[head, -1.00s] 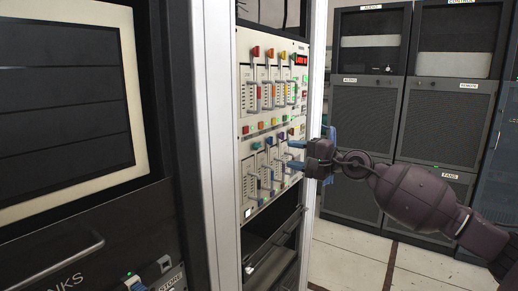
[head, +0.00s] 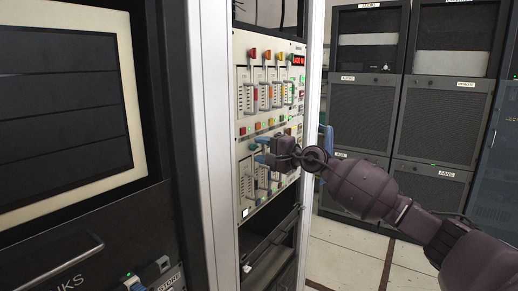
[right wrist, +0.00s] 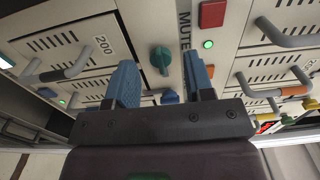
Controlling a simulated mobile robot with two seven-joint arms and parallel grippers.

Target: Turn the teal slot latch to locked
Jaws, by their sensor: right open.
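The teal slot latch (right wrist: 160,58) is a small knob on the cream panel in the right wrist view, near a "MUTE" label. Its pointing part looks roughly in line with the gap between my fingers, though its exact setting is hard to tell. My right gripper (head: 262,149) is open at the lower half of the panel in the head view. In the right wrist view the two blue fingers of the gripper (right wrist: 162,80) stand either side of the latch, and I cannot see contact. My left gripper is not in view.
The panel (head: 243,107) carries several grey handles, coloured buttons and indicator lights close around the fingers. A red button (right wrist: 212,14) and a handle (right wrist: 62,70) lie near the latch. A white rack post (head: 211,130) stands left of the panel. Floor (head: 345,240) is clear at right.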

